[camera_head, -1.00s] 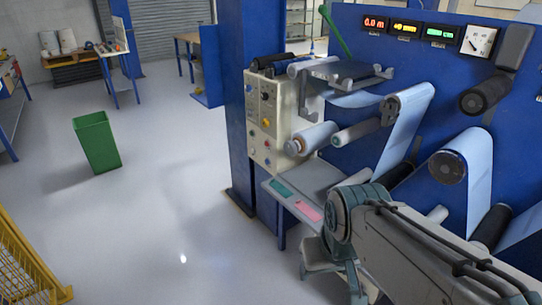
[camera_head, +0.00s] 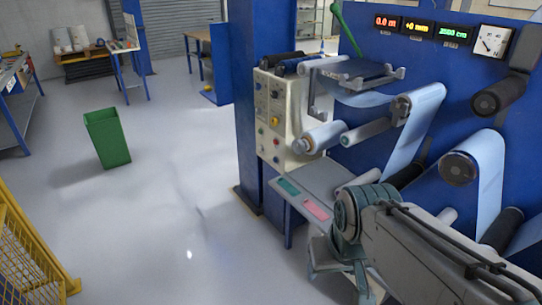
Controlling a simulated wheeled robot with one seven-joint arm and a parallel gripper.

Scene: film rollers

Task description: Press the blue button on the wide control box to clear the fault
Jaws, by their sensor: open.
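The control box is a cream panel (camera_head: 283,112) on the side of the blue machine, right of the blue column. Its face carries several small knobs and buttons, with a yellow one (camera_head: 275,121) and a red one (camera_head: 277,143) showing. I cannot make out for sure which button is blue at this size. My arm (camera_head: 420,245) reaches in from the lower right, and its teal joint (camera_head: 352,212) is below and right of the box, apart from it in the picture. My gripper's fingers do not show; the part of my arm below the joint is partly hidden.
A shelf (camera_head: 322,179) with a green and a pink patch juts out below the box. Rollers (camera_head: 322,138) stick out right of the box. A blue column (camera_head: 257,90) stands at its left. A green bin (camera_head: 107,138) and yellow fence (camera_head: 30,262) stand left; open floor lies between.

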